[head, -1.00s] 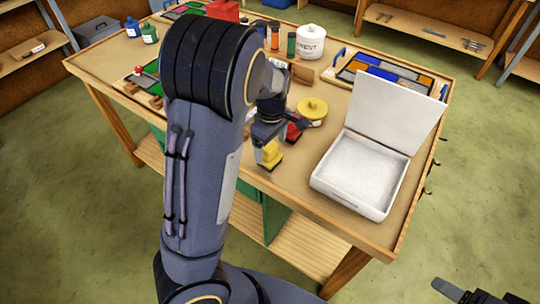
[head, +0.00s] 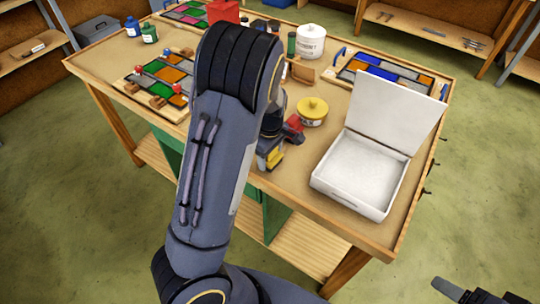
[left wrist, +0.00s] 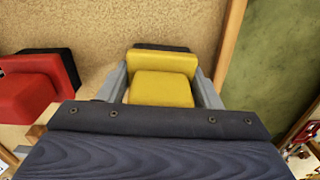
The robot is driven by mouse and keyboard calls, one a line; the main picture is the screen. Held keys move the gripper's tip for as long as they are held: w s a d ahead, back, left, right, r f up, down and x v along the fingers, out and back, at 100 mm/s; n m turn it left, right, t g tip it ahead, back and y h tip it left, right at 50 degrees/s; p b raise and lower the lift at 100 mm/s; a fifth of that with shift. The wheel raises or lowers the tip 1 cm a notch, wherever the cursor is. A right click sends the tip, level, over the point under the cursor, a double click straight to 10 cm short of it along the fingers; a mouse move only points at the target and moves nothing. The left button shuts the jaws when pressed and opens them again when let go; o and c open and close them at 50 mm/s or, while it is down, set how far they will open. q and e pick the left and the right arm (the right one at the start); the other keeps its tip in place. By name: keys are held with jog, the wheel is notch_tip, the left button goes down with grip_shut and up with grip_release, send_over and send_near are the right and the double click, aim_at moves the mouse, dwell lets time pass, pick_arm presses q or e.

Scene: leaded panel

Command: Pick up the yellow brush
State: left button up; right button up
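The yellow brush (head: 270,155) stands near the table's front edge, left of the white box. In the left wrist view the yellow brush (left wrist: 162,88) sits between the two grey fingers of my left gripper (left wrist: 162,75), with its dark part at the far side. The fingers lie close along both sides of it; I cannot tell whether they press on it. In the head view my left gripper (head: 270,145) is down at the brush, partly hidden by my arm. My right gripper (head: 480,294) is only partly in view at the bottom right, away from the table.
A red brush-like block (head: 293,128) stands close beside the yellow one; it also shows in the left wrist view (left wrist: 30,90). A yellow-lidded tin (head: 313,110) is behind it. The open white box (head: 350,205) stands to the right. Coloured glass panels (head: 160,85) lie at the left.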

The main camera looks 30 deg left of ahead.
pick_arm(q)
jog(key=shift+c, duration=1.3)
jog(key=shift+r, duration=0.15)
jog(key=shift+r, duration=0.3)
notch_tip(320, 180, up, 2)
jog(key=shift+w+r, duration=0.1)
jog(key=shift+s+a+r+p, duration=0.35)
jog(key=shift+s+a+r, duration=0.75)
jog(key=shift+s+r, duration=0.8)
jog(key=shift+s+a+r+p, duration=0.3)
jog(key=shift+s+a+r, duration=1)
jog(key=shift+s, duration=0.95)
jog(key=shift+s+a+r+p, duration=0.35)
jog(key=shift+s+a+r, duration=0.6)
jog(key=shift+s+r, duration=1)
jog(key=shift+s+f, duration=0.15)
